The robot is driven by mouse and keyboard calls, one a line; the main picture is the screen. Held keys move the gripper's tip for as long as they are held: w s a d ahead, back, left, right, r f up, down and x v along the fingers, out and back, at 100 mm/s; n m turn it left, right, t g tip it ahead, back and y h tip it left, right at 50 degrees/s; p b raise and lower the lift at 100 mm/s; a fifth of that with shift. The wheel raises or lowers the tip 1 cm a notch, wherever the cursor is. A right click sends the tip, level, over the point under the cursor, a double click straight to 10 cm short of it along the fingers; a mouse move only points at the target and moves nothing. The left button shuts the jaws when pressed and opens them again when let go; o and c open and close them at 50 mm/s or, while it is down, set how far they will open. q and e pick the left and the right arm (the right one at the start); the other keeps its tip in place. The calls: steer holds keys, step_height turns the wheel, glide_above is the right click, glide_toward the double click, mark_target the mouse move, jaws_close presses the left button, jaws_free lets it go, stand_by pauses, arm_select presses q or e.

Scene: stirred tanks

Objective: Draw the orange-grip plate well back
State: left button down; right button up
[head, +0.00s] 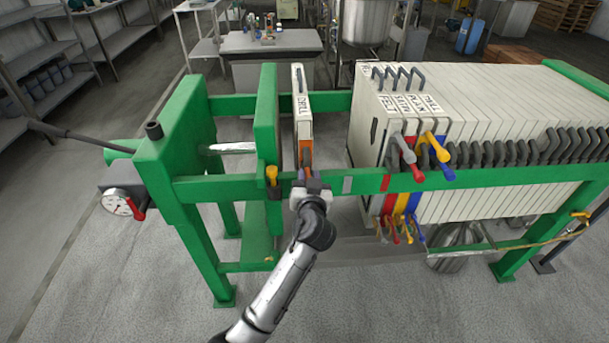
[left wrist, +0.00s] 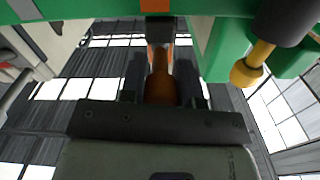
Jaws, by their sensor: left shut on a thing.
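The orange-grip plate (head: 304,120) is a narrow white plate with dark lettering on its top edge and an orange band low on its near edge. It hangs upright on the green rails, close to the green pressing head (head: 266,115) and well apart from the plate stack. My left gripper (head: 310,184) is at its near end, just below the front rail, shut on the orange grip. In the left wrist view the orange-brown grip (left wrist: 162,85) stands between the fingers of my left gripper (left wrist: 163,98). My right gripper is in neither view.
The stack of white plates (head: 500,100) fills the right of the frame, with red, grey, blue and yellow grips at its near end. A wide gap lies between it and the orange-grip plate. A yellow-ended knob (head: 272,175) sits left of my gripper; a gauge (head: 122,204) is further left.

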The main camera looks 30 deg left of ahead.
arm_select(q)
steer(key=shift+s+a, duration=0.15)
steer(key=shift+a, duration=0.1)
steer(key=c, duration=0.8)
jaws_free()
steer(key=shift+c, duration=0.2)
steer(key=shift+s+d, duration=0.1)
